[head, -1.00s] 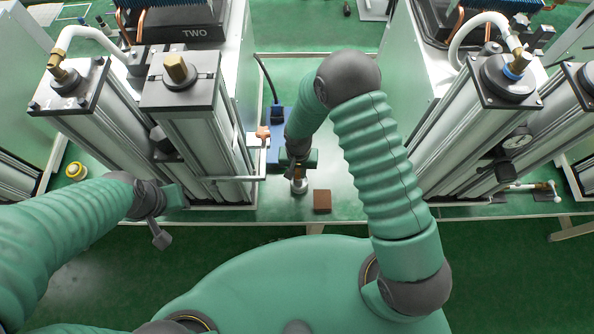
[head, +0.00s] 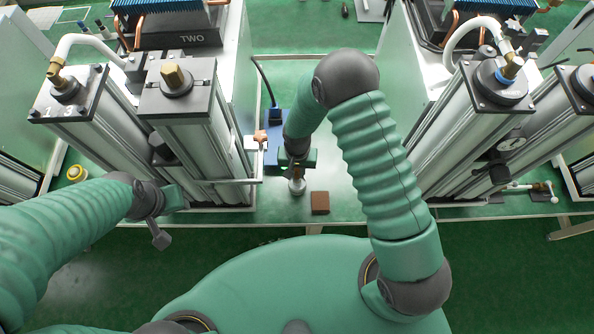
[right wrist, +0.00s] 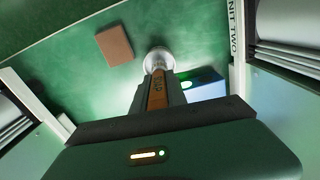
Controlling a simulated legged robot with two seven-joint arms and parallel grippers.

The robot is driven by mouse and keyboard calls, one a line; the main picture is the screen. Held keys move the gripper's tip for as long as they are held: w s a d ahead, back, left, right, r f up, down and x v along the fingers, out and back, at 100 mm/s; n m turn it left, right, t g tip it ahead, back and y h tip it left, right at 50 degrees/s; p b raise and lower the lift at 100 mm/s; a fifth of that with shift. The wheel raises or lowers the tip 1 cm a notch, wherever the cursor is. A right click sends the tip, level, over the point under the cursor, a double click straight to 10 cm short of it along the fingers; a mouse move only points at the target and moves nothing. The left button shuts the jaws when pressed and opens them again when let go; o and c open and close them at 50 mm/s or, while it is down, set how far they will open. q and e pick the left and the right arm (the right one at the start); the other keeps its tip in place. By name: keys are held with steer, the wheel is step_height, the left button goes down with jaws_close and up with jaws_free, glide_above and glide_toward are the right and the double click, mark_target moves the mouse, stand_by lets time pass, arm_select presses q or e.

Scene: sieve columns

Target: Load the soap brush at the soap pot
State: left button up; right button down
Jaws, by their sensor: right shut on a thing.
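My right gripper (head: 298,168) is low over the green bench in the head view, pointing down. In the right wrist view it (right wrist: 157,97) is shut on the soap brush (right wrist: 157,88), whose brown-orange handle carries lettering. A small round silvery pot, which looks like the soap pot (right wrist: 158,58), is at the brush's far end; it also shows just below the gripper in the head view (head: 297,187). I cannot tell whether the bristles are inside the pot or above it. My left gripper (head: 163,215) is at the left near the bench's front edge, its jaws unclear.
A brown block (head: 320,202) lies right of the pot. A blue item (head: 274,140) is behind my right gripper.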

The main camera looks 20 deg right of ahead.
step_height(320, 180, up, 5)
steer(key=p, duration=0.3)
steer(key=shift+r, duration=0.2)
stand_by(0.4)
